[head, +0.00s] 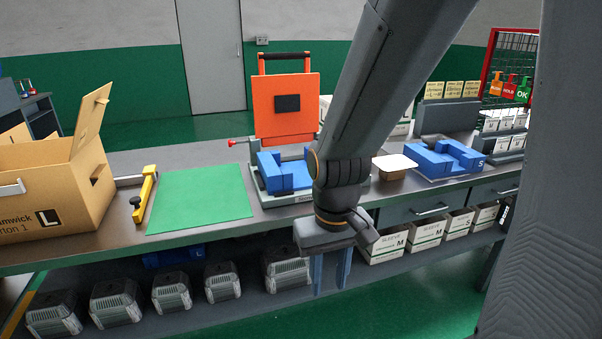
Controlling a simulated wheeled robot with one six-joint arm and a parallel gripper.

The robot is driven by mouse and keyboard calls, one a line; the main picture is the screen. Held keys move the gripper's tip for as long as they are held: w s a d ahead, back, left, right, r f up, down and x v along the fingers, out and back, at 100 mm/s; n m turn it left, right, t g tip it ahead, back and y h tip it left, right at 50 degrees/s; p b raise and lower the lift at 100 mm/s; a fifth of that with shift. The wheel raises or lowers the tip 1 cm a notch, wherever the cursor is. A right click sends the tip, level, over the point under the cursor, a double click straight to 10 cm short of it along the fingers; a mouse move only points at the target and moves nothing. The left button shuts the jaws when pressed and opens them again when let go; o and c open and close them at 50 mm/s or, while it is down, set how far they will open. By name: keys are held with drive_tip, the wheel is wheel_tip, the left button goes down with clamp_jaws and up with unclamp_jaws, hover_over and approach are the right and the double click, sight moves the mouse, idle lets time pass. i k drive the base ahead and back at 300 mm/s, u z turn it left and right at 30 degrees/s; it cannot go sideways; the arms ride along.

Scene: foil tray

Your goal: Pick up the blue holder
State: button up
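Three blue holders are in view. One blue holder (289,177) sits in the base of the orange press (285,125), partly hidden by my arm. A second blue holder (436,163), marked S, lies on the bench at the right. A third blue holder (172,256), marked L, is on the lower shelf at the left, mostly in the shade under the bench top. My gripper (332,288) points down in front of the bench edge, below the press. Its two fingers are apart with nothing visible between them. It is apart from all three holders.
A green mat (201,204) and a cardboard carton (50,190) are on the bench at the left. A foil tray with a white lid (395,162) lies between the press and the S holder. Several grey containers (172,292) and white boxes (427,232) stand on the lower shelf.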

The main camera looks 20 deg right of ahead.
sight(277, 176)
drive_tip(key=k, duration=1.2)
drive_tip(key=u, duration=0.65)
drive_tip(key=i, duration=1.15)
drive_tip(key=z, duration=0.45)
drive_tip(key=i, duration=0.6)
drive_tip(key=z, duration=0.7)
